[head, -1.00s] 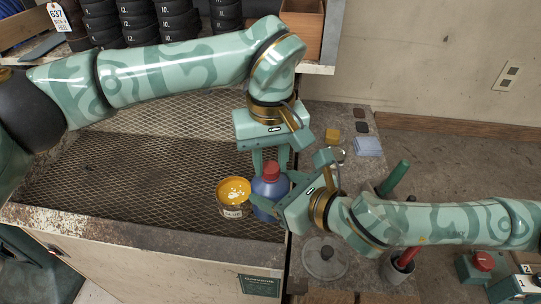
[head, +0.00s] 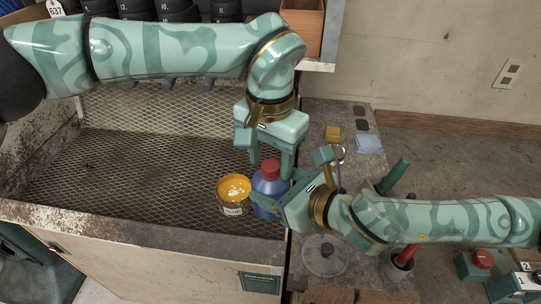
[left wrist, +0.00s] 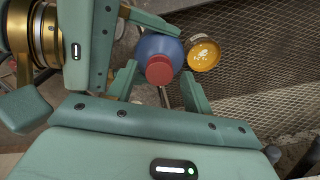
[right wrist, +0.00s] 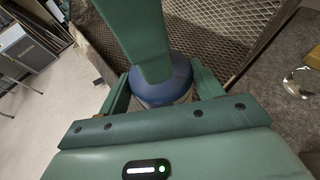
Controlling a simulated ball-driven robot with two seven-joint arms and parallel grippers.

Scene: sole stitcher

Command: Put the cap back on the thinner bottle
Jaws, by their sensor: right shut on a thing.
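The blue thinner bottle (head: 266,187) stands upright at the right end of the mesh-covered bench, with the red cap (head: 271,168) seated on its top. In the left wrist view the red cap (left wrist: 159,70) sits over the blue bottle (left wrist: 160,45), between my left gripper's spread fingers, with a gap on each side. My left gripper (head: 272,157) is open above the cap, pointing down. My right gripper (head: 280,200) is shut on the bottle's body from the right. The right wrist view shows the blue bottle (right wrist: 160,82) between its fingers, partly hidden by a green arm part.
An open orange glue tin (head: 233,192) stands close left of the bottle. The mesh (head: 140,170) to the left is clear.

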